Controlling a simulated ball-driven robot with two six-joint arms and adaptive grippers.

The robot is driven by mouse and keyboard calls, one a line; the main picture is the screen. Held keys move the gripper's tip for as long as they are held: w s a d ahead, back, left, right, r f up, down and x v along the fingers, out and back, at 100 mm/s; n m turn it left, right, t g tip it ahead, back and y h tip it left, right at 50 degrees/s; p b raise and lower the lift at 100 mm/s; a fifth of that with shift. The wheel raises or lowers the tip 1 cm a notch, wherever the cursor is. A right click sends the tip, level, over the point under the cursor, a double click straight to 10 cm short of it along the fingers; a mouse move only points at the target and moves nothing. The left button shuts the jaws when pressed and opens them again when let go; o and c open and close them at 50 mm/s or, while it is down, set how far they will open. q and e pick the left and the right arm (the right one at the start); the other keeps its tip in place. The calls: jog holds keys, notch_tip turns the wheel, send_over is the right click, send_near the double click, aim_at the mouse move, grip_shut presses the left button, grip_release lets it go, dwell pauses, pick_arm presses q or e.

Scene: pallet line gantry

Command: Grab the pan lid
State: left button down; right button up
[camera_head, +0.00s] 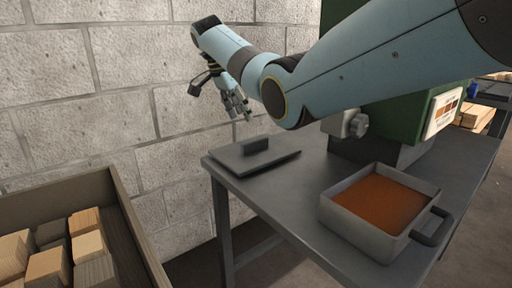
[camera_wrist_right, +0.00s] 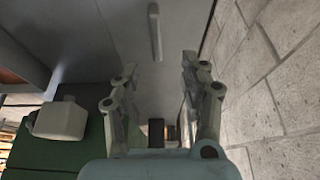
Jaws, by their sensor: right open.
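The pan lid (camera_head: 272,161) is a flat dark grey square plate with a block-shaped handle (camera_head: 255,145) on top. It lies flat at the far left end of the grey table in the head view. My right gripper (camera_head: 238,110) hangs above the lid, slightly left of its handle, with its fingers apart and nothing held. Its open fingers also show in the right wrist view (camera_wrist_right: 160,64). My left gripper does not show.
A square grey pan (camera_head: 357,220) holding orange-brown contents stands on the table (camera_head: 315,232), its handle at the right. A green machine (camera_head: 400,125) stands behind it. A brick wall (camera_head: 85,110) is at the left. A crate (camera_head: 130,229) with several wooden blocks sits lower left.

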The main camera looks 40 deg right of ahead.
aim_at(254, 140)
jog(key=x, duration=0.1)
jog(key=b+x, duration=0.1)
jog(key=x, duration=0.3)
jog(key=shift+s+f+b, duration=0.2)
jog(key=shift+s+b, duration=0.2)
jog(key=b+x, duration=0.2)
jog(key=x, duration=0.2)
jog(key=shift+d+f, duration=0.25)
jog(key=shift+f, duration=0.05)
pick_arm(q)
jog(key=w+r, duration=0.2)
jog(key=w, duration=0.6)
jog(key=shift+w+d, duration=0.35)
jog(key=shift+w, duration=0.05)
pick_arm(e)
jog(key=shift+d+f, duration=0.1)
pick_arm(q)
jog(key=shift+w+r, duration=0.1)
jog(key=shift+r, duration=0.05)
pick_arm(e)
jog(key=shift+f, duration=0.25)
jog(key=shift+c, duration=0.4)
grip_shut()
